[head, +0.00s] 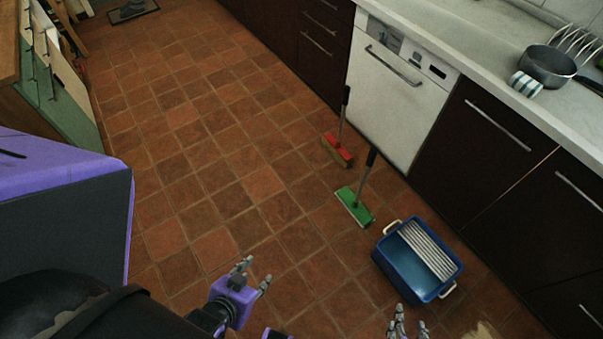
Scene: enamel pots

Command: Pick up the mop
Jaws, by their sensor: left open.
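A pale, fuzzy, beige thing (484,331) shows at the bottom edge of the head view, right of the blue bucket. It looks like a mop head, but most of it is cut off and no handle shows. My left gripper (256,273) is open and empty above the tiles, well left of the bucket. My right gripper (408,319) is at the bottom edge, just below the bucket and left of the beige thing. Its fingers are spread, nothing shows between them, and its base is cut off.
A blue bucket (397,270) with a pale slatted wringer stands on the tiles. A green brush (354,207) and a red brush (337,150), both with dark-tipped handles, stand behind it. Dark cabinets (480,150) and a white dishwasher (392,105) line the right. The middle floor is clear.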

